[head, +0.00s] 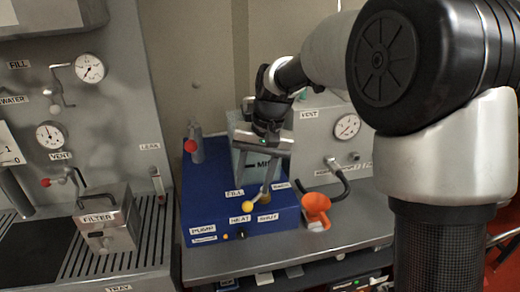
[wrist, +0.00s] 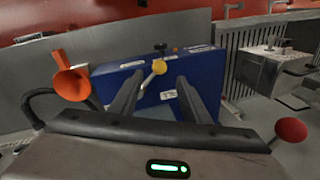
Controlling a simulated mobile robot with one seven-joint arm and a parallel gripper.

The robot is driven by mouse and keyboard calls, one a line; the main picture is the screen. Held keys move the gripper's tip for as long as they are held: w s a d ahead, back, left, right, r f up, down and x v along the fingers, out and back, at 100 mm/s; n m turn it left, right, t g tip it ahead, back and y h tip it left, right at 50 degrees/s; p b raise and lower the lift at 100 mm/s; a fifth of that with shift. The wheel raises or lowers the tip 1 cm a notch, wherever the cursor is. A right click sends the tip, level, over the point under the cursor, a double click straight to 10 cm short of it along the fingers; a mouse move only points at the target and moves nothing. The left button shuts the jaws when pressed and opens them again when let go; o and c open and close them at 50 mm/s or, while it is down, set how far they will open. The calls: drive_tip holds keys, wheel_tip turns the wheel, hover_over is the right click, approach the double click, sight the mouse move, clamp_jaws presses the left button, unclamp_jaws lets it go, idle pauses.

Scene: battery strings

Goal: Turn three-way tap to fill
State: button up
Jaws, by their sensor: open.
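The three-way tap shows as a lever with a yellow ball knob (head: 248,205) on the front part of the blue unit (head: 211,205), just below a FILL label (head: 234,193). In the wrist view the yellow knob (wrist: 159,67) appears between and just beyond my two fingertips. My gripper (head: 254,178) is open and empty above the blue unit, its fingers pointing down toward the tap. It also shows in the wrist view (wrist: 158,82). My fingers hide part of the tap body. I cannot tell whether a finger touches the lever.
An orange funnel (head: 316,206) stands right of the blue unit, near a black hose handle (head: 338,182). A red knob (head: 190,146) rises at the unit's back left. A metal FILTER box (head: 107,222) stands on the slatted tray left. A gauge panel (head: 318,128) stands behind.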

wheel_tip(320, 180, up, 10)
drive_tip(key=d, duration=0.2)
drive_tip(key=shift+p, duration=0.4)
drive_tip(key=s+d+r+t+h+p, duration=0.1)
drive_tip(key=s+d+r+t+p, duration=0.1)
drive_tip(key=s+d, duration=0.6)
drive_tip(key=s+d+r+t+h+p, duration=0.1)
drive_tip(key=s+d+r+t+p, duration=0.2)
drive_tip(key=s+d, duration=0.5)
drive_tip(key=s, duration=0.6)
drive_tip(key=shift+d+t+p, duration=0.2)
drive_tip(key=shift+t+p, duration=0.1)
